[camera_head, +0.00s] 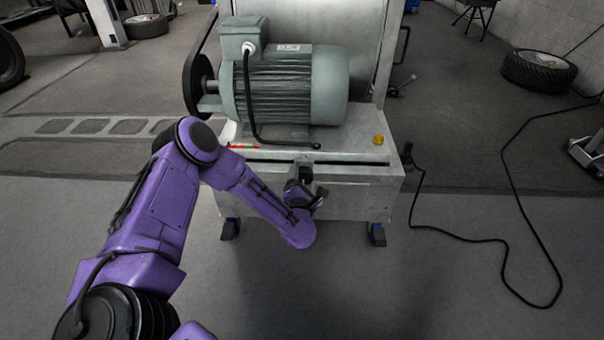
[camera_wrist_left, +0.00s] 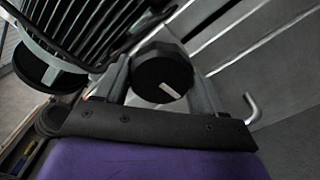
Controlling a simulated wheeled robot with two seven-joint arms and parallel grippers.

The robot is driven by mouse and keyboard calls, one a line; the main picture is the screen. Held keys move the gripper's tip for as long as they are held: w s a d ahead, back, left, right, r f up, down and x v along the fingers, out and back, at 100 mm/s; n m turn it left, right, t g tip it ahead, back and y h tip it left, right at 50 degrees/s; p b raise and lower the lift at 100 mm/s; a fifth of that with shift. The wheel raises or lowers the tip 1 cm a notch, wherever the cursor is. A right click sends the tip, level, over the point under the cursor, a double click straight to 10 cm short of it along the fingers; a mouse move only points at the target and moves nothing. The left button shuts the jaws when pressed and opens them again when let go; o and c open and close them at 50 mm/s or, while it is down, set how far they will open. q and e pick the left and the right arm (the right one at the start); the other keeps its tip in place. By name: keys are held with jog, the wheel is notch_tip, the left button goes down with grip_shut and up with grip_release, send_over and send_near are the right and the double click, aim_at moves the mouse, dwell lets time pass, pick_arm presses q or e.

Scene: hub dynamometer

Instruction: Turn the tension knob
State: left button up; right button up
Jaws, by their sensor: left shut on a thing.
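The tension knob appears to be the black round knob (camera_wrist_left: 160,75) with a short white mark on its face, seen in the left wrist view. In the head view, a dark piece of it (camera_head: 305,172) shows at the front of the grey metal base (camera_head: 350,190). My left gripper (camera_head: 304,187) reaches the front of the base, with the fingers on either side of the knob and shut on it. The wrist view shows the gripper (camera_wrist_left: 161,88) around the knob. The knob's far side is hidden. My right gripper is in neither view.
A grey finned motor (camera_head: 290,88) sits on the base, with a black belt wheel (camera_head: 199,85) at its left. A small yellow knob (camera_head: 379,139) is at the base's right. A black cable (camera_head: 480,240) lies on the floor at right. The floor in front is clear.

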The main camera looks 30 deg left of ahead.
pick_arm(q)
jog(key=m+p, duration=0.1)
jog(key=m, duration=0.1)
jog(key=m+p, duration=0.1)
jog(key=m, duration=0.1)
jog(key=shift+r+m, duration=0.2)
jog(key=shift+m, duration=0.1)
jog(key=m+p, duration=0.2)
jog(key=m, duration=0.2)
jog(key=shift+r+m+p, duration=0.1)
jog(key=shift+m+p, duration=0.2)
jog(key=m+p, duration=0.1)
jog(key=m, duration=0.3)
jog(key=shift+m+p, duration=0.3)
jog(key=shift+p, duration=0.05)
jog(key=m+p, duration=0.1)
jog(key=m, duration=0.3)
jog(key=shift+d+r, duration=0.1)
jog(key=m, duration=0.5)
jog(key=shift+d, duration=0.1)
jog(key=m, duration=0.4)
jog(key=shift+m, duration=0.3)
jog(key=m, duration=0.4)
jog(key=shift+w+d, duration=0.1)
jog(key=shift+d, duration=0.05)
jog(key=m+b, duration=0.1)
jog(key=m, duration=0.3)
jog(key=shift+f, duration=0.2)
jog(key=shift+m, duration=0.5)
